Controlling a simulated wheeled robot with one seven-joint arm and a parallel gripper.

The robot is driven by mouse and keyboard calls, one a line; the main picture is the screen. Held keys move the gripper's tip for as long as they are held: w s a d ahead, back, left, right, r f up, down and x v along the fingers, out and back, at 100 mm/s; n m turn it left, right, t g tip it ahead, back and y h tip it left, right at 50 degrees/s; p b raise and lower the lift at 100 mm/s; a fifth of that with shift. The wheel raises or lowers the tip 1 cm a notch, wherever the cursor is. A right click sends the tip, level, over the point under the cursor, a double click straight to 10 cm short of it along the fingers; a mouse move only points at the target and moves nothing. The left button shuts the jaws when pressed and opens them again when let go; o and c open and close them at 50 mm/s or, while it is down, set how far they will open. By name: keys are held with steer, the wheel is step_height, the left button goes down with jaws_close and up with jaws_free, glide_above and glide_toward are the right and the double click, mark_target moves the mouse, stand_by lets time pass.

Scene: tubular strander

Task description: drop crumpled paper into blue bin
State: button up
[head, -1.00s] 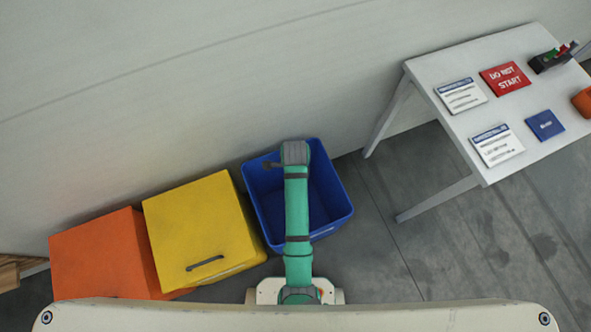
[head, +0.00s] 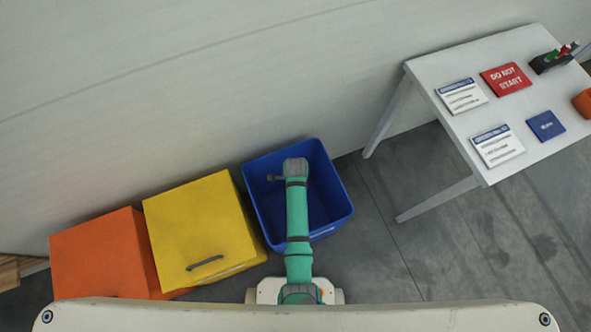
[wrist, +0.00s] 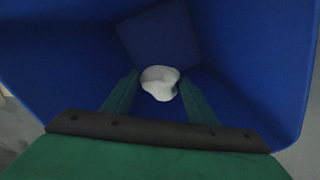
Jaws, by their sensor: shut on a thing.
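The blue bin (head: 333,200) stands open on the floor beside the yellow box. My green arm reaches over it in the head view, and the gripper's fingers are hidden there. In the wrist view my gripper (wrist: 160,92) points down into the bin, with the blue walls (wrist: 255,60) around it. The white crumpled paper (wrist: 159,82) is between the two green fingertips, and the gripper is shut on it. The bin's floor (wrist: 165,38) shows beyond the paper.
A yellow box (head: 200,225) with a dark handle and an orange box (head: 105,255) stand left of the bin. A white table (head: 440,80) with signs stands at the right. A pale wall (head: 200,80) is behind. Grey floor lies clear between bin and table.

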step_height(320, 180, down, 13)
stand_by(0.7)
steer(key=o, duration=1.1)
steer(key=shift+r, duration=0.15)
step_height(320, 180, up, 11)
steer(key=shift+f, duration=0.15)
step_height(320, 180, up, 20)
stand_by(1.0)
